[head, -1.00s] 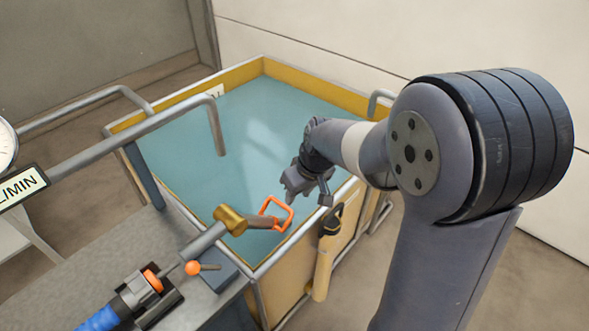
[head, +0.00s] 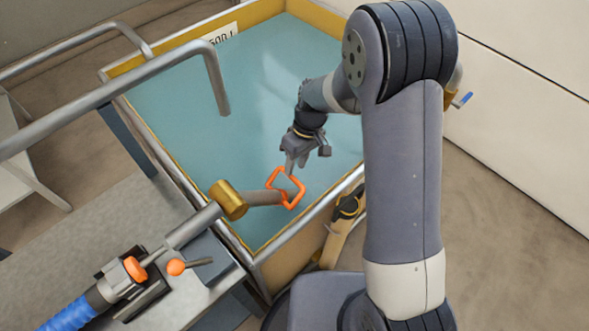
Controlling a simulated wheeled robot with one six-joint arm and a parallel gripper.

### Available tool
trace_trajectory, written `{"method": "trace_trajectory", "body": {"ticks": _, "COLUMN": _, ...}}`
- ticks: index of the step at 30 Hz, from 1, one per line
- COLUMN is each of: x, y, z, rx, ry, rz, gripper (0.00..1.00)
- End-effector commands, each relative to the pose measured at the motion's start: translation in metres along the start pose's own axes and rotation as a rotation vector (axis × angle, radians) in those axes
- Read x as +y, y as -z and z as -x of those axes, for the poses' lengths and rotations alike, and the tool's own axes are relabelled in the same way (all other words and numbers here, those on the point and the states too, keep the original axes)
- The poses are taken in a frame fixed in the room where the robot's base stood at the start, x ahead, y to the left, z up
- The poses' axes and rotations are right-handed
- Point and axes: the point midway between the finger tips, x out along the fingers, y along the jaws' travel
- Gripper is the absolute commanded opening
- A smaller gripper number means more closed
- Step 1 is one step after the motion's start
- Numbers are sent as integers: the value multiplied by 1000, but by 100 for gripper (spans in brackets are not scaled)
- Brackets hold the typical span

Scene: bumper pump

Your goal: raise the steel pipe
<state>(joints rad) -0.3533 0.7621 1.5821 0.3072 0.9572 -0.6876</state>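A short brown-grey pipe (head: 262,197) juts from a brass fitting (head: 228,199) over the tank's near side, with an orange square loop handle (head: 299,192) at its outer end. A grey steel pipe (head: 185,235) runs into the brass fitting from the bench. A larger bent grey pipe (head: 120,92) reaches over the tank from the left, its end turned down. My gripper (head: 291,170) is over the tank, its fingers pointing down at the top edge of the orange handle. I cannot tell whether they touch it or how far apart they are.
The tank (head: 190,188) has a yellow rim and blue-green liquid. A lever with an orange knob (head: 176,267) and a blue hose (head: 75,315) are on the grey bench (head: 95,225). A tan-and-black tool (head: 337,240) hangs on the tank's near side.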

Motion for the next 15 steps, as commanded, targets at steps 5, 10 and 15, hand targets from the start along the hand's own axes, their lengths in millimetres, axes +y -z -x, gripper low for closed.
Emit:
{"method": "trace_trajectory", "body": {"ticks": 5, "x": 0, "y": 0, "z": -23, "rx": -1, "ry": 1, "rz": 1, "gripper": 35}}
{"method": "trace_trajectory", "body": {"ticks": 10, "x": 0, "y": 0, "z": -30, "rx": 0, "ry": 0, "rz": 0, "gripper": 35}}
{"method": "trace_trajectory", "body": {"ticks": 15, "x": 0, "y": 0, "z": -30, "rx": 1, "ry": 0, "rz": 0, "gripper": 35}}
